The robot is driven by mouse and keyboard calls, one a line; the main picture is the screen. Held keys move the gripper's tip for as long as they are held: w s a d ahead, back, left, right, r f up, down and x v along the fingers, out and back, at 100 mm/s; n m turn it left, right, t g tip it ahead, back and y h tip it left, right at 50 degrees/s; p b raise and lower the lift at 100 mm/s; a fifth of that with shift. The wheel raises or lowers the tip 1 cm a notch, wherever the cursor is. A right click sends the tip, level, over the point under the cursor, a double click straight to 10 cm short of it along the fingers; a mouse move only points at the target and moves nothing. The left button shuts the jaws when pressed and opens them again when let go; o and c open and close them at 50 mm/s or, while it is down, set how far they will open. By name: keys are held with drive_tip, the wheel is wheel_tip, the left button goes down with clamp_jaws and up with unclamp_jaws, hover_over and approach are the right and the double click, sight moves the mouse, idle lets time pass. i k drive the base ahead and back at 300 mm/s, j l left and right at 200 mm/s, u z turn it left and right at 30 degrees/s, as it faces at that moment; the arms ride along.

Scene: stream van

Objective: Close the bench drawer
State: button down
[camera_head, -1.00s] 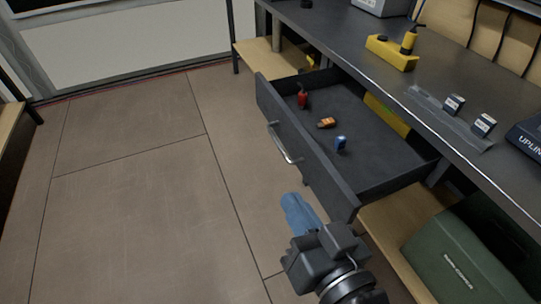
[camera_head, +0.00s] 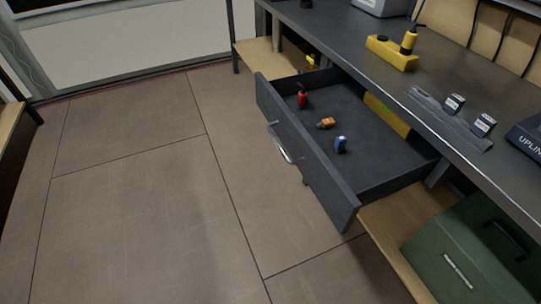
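The bench drawer (camera_head: 312,165) is dark grey and stands pulled well out from under the bench top (camera_head: 375,72). Its front carries a curved metal handle (camera_head: 281,146) that faces the open floor. Inside lie a small red item (camera_head: 302,100), an orange item (camera_head: 326,123) and a blue item (camera_head: 341,145), spaced apart. My gripper is not in view.
Yellow things show behind the drawer, under the bench. A green case (camera_head: 470,250) stands on the wooden lower shelf (camera_head: 385,235) at right. A yellow block (camera_head: 391,53) and two small boxes (camera_head: 454,104) sit on the bench top. The floor (camera_head: 150,200) before the drawer is clear.

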sight(375, 163)
drive_tip(key=i+j, duration=0.65)
drive_tip(key=j, duration=0.2)
drive_tip(key=k+j+z, duration=0.1)
drive_tip(key=i+l+u, duration=0.1)
